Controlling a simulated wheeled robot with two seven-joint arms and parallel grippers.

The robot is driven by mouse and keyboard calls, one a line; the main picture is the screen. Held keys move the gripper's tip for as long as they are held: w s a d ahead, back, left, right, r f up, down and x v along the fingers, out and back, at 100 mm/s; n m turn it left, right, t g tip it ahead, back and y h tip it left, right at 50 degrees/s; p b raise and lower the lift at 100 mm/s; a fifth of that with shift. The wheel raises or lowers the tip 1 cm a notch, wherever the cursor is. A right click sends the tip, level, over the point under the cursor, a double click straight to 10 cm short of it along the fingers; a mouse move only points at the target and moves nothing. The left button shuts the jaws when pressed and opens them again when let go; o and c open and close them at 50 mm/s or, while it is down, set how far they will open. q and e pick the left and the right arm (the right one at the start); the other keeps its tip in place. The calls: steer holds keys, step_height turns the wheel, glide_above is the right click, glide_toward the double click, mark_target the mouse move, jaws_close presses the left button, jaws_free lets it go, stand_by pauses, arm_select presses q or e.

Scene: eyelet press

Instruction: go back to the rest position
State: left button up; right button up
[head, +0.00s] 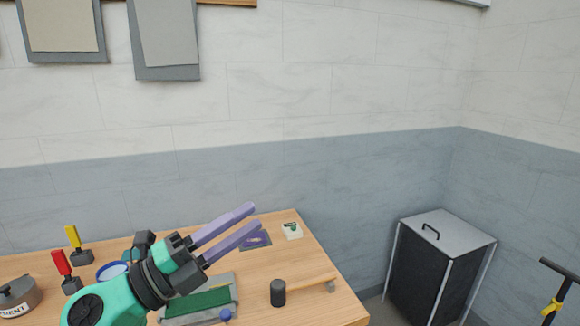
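My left gripper (254,219) reaches in from the lower left, above the wooden table (330,298). Its two purple fingers are parallel with a clear gap between them, and nothing shows in the gap. It points up and to the right, toward the table's far right corner. A flat grey plate with a purple shape (258,240) lies on the table just beyond the fingers, partly hidden by them. My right gripper is not in view.
A green-topped grey tray (207,302), a black cylinder (278,293) and a small white block (293,231) are on the table. Red (62,264) and yellow (73,237) handled tools and a grey pot (20,293) stand left. A lidded bin (437,265) stands right of the table.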

arm_select(q)
steer(key=w+a+f+n+t+y, duration=0.2)
steer(key=w+a+n+t+y, duration=0.15)
steer(key=a+n+y, duration=0.4)
steer(key=w+a+f+n+t+y, duration=0.2)
steer(key=a+n+t+y, duration=0.25)
steer(key=n, duration=0.55)
steer(key=s+a+f+n+g+y, duration=0.1)
steer(key=a+f+n+g+y, duration=0.2)
steer(key=f, duration=0.4)
steer(key=s+a+f+n+g+y, duration=0.1)
steer(key=a+f+n+g+y, duration=0.1)
steer(key=a+f+n+y, duration=0.4)
steer(key=s+d+f+n+g+h, duration=0.1)
steer(key=s+d+f+g+h, duration=0.15)
steer(key=s+f+g, duration=0.55)
steer(key=s+d+f+n+g+h, duration=0.1)
steer(key=s+d+f+g, duration=0.25)
steer(key=s+f, duration=0.9)
step_height(320, 180, down, 31)
steer(key=g+b, duration=0.2)
steer(key=b, duration=0.4)
steer(key=s+a+f+g+b, duration=0.1)
steer(key=s+a+f+b, duration=0.2)
steer(key=s+f, duration=1.4)
step_height(320, 180, down, 2)
steer(key=shift+a+m+b, duration=0.2)
steer(key=shift+m+b, duration=0.15)
steer(key=shift+b, duration=0.2)
